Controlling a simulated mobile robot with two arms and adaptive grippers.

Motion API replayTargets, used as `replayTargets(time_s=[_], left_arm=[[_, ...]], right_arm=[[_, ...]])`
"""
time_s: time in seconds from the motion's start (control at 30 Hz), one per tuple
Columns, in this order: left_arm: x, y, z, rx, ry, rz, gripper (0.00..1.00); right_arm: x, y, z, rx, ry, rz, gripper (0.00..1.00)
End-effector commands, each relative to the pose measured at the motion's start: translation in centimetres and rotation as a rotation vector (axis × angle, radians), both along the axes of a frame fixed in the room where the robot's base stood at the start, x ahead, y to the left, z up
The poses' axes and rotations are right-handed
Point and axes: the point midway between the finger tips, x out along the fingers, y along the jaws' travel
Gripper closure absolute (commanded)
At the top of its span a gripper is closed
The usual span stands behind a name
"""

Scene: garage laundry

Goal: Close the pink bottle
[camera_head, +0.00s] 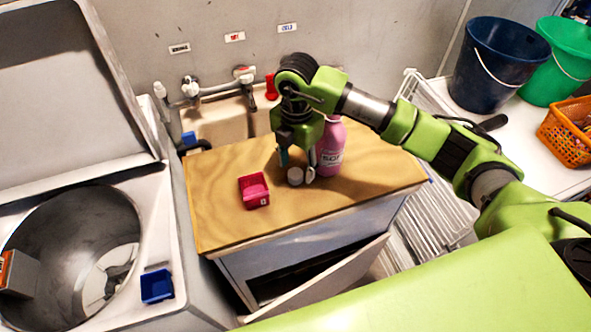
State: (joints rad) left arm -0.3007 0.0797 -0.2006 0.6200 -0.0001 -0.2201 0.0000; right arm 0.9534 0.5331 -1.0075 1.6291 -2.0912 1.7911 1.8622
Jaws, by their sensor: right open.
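The pink bottle (330,150) stands upright on the wooden cabinet top (222,213), partly hidden behind my right gripper; its top is hard to make out. A small grey-white round piece (295,176), which looks like a cap, is on the wood just in front of the bottle. My right gripper (297,170) points down over this piece, with its fingers apart on either side of it; I cannot tell whether they touch it. My left gripper is not in view.
A small pink-red tray (254,191) sits left of the gripper. A blue tray (157,286) is by the open washer drum (70,255). A drawer (325,282) stands open below the top. Blue (497,60) and green (556,62) buckets and an orange basket (567,132) are at right.

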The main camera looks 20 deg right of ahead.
Motion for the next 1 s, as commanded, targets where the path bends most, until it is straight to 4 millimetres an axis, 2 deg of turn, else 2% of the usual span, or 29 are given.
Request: replayTargets(time_s=[0.2, 0.5, 0.63, 1.0], left_arm=[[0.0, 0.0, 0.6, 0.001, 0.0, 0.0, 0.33], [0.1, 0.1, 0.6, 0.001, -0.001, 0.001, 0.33], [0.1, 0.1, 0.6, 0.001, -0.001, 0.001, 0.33], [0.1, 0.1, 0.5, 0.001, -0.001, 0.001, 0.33]], right_arm=[[0.0, 0.0, -1.7, 0.001, -0.001, 0.002, 0.53], [0.0, 0.0, -1.8, 0.0, -0.002, 0.002, 0.53], [0.0, 0.0, -1.7, 0.0, -0.002, 0.001, 0.81], [0.0, 0.0, -1.7, 0.0, -0.002, 0.001, 0.81]])
